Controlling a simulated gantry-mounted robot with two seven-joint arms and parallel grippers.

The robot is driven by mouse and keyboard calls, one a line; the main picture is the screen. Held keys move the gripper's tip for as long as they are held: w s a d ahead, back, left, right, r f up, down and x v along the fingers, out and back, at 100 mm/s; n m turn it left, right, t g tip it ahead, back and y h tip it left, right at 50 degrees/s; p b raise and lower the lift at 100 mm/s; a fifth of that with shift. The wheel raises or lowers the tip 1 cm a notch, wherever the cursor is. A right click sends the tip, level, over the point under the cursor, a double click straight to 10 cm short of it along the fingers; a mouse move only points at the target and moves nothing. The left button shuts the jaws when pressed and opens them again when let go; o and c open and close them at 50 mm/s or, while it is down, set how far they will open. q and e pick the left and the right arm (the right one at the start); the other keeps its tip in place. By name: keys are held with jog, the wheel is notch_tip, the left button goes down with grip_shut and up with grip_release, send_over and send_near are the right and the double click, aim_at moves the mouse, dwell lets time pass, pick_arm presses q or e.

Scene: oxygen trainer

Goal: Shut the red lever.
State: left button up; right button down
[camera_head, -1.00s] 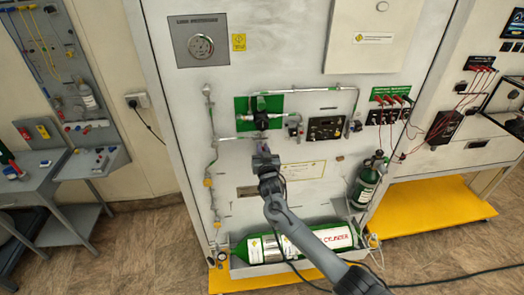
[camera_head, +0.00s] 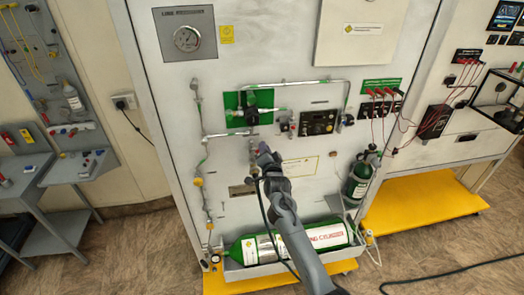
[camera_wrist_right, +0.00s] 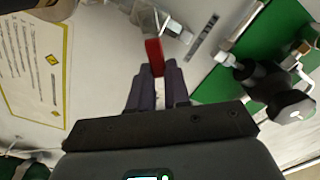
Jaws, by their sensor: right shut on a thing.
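The red lever (camera_wrist_right: 154,52) shows in the wrist view between the two dark fingertips of my right gripper (camera_wrist_right: 158,76), at the end of a metal valve fitting (camera_wrist_right: 165,25). The fingers are shut on it. In the head view my right gripper (camera_head: 264,155) is at the panel, just right of a short vertical pipe fitting (camera_head: 253,148) below the green plate. The lever itself cannot be made out there, as the gripper covers that spot. My left gripper is not in view.
A black regulator (camera_head: 251,110) sits on the green plate above the gripper. A black-framed gauge box (camera_head: 319,122) is to the right. A yellow-edged label (camera_wrist_right: 35,65) is beside the gripper. A green cylinder (camera_head: 322,237) lies at the panel's foot.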

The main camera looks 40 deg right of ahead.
jog(key=f+m+b, duration=0.1)
jog(key=m, duration=0.1)
jog(key=f+m+b, duration=0.1)
jog(key=m, duration=0.2)
jog(key=d+f+m, duration=0.1)
jog(key=m, duration=0.1)
jog(key=shift+s+f+b, duration=0.15)
jog(key=shift+s+b, duration=0.15)
jog(key=shift+b, duration=0.1)
jog(key=shift+f+m, duration=0.1)
jog(key=shift+m, duration=0.2)
jog(key=c, duration=1.1)
grip_release()
